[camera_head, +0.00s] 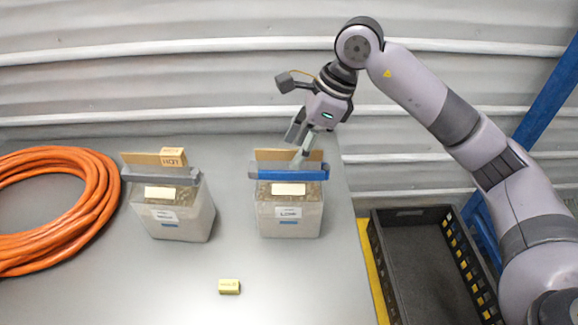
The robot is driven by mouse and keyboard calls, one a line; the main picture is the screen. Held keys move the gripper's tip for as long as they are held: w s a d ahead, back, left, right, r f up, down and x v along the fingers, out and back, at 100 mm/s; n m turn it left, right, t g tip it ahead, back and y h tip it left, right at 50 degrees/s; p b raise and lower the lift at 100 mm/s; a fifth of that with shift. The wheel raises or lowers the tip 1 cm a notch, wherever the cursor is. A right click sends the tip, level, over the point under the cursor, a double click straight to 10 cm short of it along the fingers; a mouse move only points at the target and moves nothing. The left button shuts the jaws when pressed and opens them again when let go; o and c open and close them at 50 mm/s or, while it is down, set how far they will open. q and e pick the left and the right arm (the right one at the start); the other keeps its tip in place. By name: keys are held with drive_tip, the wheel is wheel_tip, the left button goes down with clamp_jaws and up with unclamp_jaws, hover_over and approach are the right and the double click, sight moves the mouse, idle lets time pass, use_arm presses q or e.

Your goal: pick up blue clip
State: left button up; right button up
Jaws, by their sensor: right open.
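The blue clip (289,175) is a long bar lying across the top front of the right-hand translucent container (288,218), which carries a white label. My right gripper (300,158) reaches down from above to the top of this container, close behind the blue clip. Its jaws are open. I cannot tell whether a finger touches the clip. My left gripper does not show in the head view.
A similar container (172,222) with a grey clip (160,175) stands to the left. An orange hose coil (100,205) lies at the far left. A small yellow block (229,287) lies in front. A black crate (378,250) stands right of the table (130,290).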

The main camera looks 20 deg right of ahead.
sight(289, 171)
drive_tip(key=p+x, duration=0.2)
drive_tip(key=x, duration=0.1)
drive_tip(key=shift+s+a+f, duration=0.1)
drive_tip(key=shift+s+f, duration=0.1)
drive_tip(key=shift+f, duration=0.05)
drive_tip(key=shift+w+a+f, duration=0.1)
drive_tip(key=shift+a+f, duration=0.1)
drive_tip(key=shift+f, duration=0.35)
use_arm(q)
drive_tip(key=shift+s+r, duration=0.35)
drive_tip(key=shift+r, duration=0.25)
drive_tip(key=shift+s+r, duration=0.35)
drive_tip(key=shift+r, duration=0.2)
use_arm(e)
drive_tip(key=shift+c, duration=0.5)
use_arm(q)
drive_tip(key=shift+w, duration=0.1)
use_arm(e)
drive_tip(key=c, duration=1.1)
